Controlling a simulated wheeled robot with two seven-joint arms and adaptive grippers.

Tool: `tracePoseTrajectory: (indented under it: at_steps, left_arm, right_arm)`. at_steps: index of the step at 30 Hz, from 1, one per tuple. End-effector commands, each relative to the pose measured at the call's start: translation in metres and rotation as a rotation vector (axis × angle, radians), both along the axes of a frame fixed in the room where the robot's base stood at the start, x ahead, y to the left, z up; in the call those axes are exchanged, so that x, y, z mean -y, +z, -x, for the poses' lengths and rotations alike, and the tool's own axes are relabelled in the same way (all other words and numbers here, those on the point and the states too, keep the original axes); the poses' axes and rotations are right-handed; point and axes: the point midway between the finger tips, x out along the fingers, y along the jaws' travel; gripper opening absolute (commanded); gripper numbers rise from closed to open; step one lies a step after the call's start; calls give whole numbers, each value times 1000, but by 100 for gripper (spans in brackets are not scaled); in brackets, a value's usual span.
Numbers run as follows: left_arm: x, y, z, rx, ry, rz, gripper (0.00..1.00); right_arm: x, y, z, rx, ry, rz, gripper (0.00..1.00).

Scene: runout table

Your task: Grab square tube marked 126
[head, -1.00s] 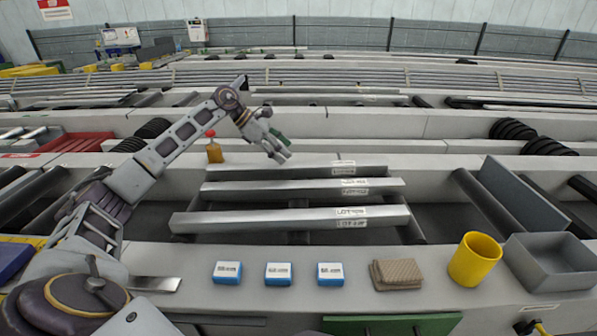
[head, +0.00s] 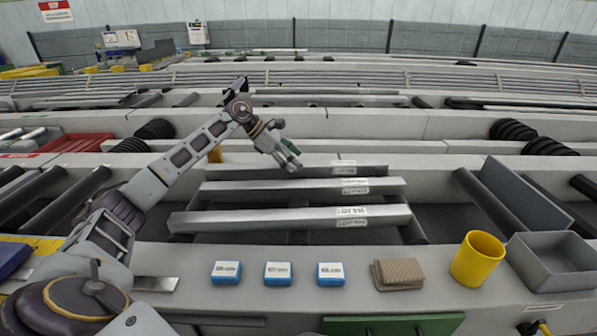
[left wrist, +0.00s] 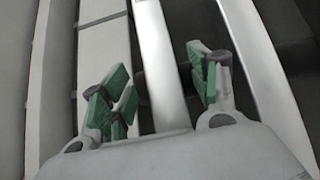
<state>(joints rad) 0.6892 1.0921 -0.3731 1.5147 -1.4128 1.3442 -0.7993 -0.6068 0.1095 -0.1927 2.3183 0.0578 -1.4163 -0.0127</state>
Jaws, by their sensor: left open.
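Three pale metal square tubes lie side by side across the runout table in the head view: a far one (head: 250,173), a middle one (head: 270,189) and a near one (head: 260,219). Each carries white labels near its right end; I cannot read 126 on any of them. My left gripper (head: 291,160) is open and empty, beside or above the far tube. In the left wrist view its green-padded fingers (left wrist: 160,90) stand apart, with one tube (left wrist: 158,45) running between them in the picture. Contact cannot be told. My right gripper is not in view.
On the near ledge are several small items: blue-and-white boxes (head: 278,273), a brown block (head: 398,273), a yellow cup (head: 478,258) and a grey bin (head: 555,262). Dark rollers flank the tubes.

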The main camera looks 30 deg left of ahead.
Motion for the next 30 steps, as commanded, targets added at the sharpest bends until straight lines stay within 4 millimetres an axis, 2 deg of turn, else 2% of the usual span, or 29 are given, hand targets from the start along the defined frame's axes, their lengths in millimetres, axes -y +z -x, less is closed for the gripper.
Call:
tracePoseTrajectory:
  at_steps: [3,8,23,24,30]
  left_arm:
    - [9,-12,-5,-1,-2,2,61]
    - [16,-20,-10,-1,-1,2,61]
    - [16,-21,-11,-1,-1,0,61]
    - [16,-21,-11,-1,-1,0,59]
    - [17,-21,-11,-1,-1,0,34]
  right_arm:
    - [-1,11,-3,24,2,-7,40]
    - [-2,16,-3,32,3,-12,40]
    - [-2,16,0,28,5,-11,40]
    - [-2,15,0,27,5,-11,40]
    - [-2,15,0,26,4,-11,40]
